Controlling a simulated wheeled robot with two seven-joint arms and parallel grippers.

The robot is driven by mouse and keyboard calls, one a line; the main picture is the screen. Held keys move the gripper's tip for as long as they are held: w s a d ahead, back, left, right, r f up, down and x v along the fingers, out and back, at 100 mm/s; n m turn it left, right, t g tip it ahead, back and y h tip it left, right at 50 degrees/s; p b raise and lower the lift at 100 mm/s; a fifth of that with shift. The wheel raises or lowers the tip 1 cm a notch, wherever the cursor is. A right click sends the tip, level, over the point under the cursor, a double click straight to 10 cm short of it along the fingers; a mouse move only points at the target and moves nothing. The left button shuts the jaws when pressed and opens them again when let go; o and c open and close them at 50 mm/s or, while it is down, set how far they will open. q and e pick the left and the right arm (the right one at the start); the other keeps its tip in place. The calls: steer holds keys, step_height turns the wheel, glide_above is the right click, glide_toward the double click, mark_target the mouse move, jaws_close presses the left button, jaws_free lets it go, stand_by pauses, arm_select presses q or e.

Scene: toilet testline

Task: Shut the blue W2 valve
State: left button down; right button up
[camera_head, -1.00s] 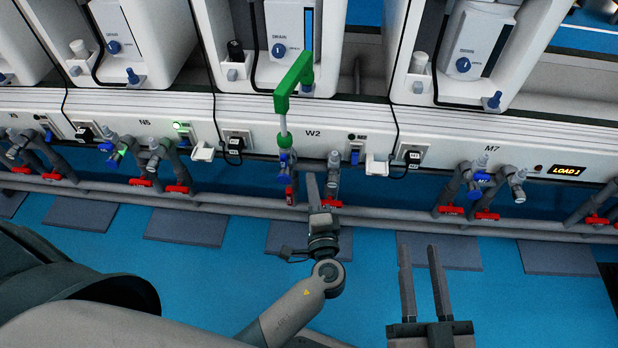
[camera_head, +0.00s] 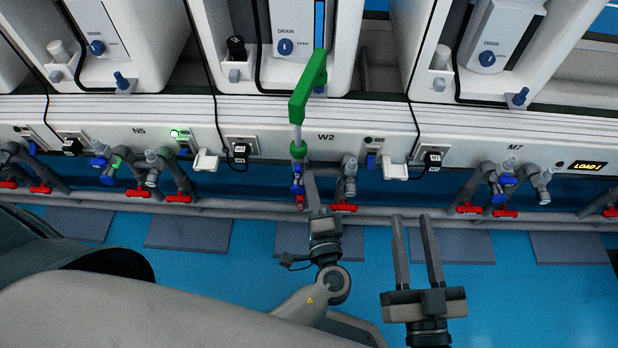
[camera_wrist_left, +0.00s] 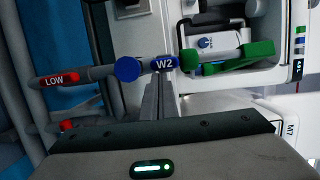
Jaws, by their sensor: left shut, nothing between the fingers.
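The W2 station is marked by a label (camera_head: 325,136) on the white panel. The blue W2 valve (camera_head: 298,181) sits below it, under the green hose fitting. In the left wrist view its blue handle (camera_wrist_left: 165,63) carries the white letters W2, beside a round blue cap (camera_wrist_left: 128,69). My left gripper (camera_head: 310,180) is shut and empty, its fingertips close beside the valve on the right. In the left wrist view the fingertips (camera_wrist_left: 158,80) are just below the handle; contact cannot be told. My right gripper (camera_head: 413,230) is open and empty, further right.
A green angled hose fitting (camera_head: 308,88) rises from the valve toward the tank. Red-handled valves, one red handle (camera_head: 343,207) at W2, line the grey pipe (camera_head: 390,214). Neighbouring stations N5 (camera_head: 137,132) and M7 (camera_head: 515,147) have similar blue valves. Blue floor (camera_head: 500,300) is open in front.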

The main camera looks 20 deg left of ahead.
arm_select(q)
steer(key=shift+m, duration=0.3)
arm_select(e)
steer(key=shift+f, duration=0.15)
arm_select(q)
steer(key=shift+a+f+m, duration=0.1)
steer(key=shift+f+m, duration=0.1)
steer(key=shift+m, duration=0.4)
arm_select(e)
steer(key=shift+d, duration=0.1)
arm_select(q)
steer(key=shift+f+m+t, duration=0.1)
steer(key=shift+m+t, duration=0.2)
steer(key=shift+m, duration=0.1)
arm_select(e)
steer(key=shift+f, duration=0.2)
arm_select(q)
steer(key=shift+s+a+f+m+t, duration=0.1)
steer(key=shift+a+f+m+t, duration=0.05)
steer(key=shift+m, duration=0.55)
steer(key=shift+a+f+m+t, duration=0.15)
steer(key=shift+m, duration=0.55)
steer(key=shift+s+a+f+m, duration=0.1)
steer(key=shift+a+f+m, duration=0.15)
steer(key=shift+m, duration=0.25)
arm_select(e)
steer(key=shift+r, duration=0.1)
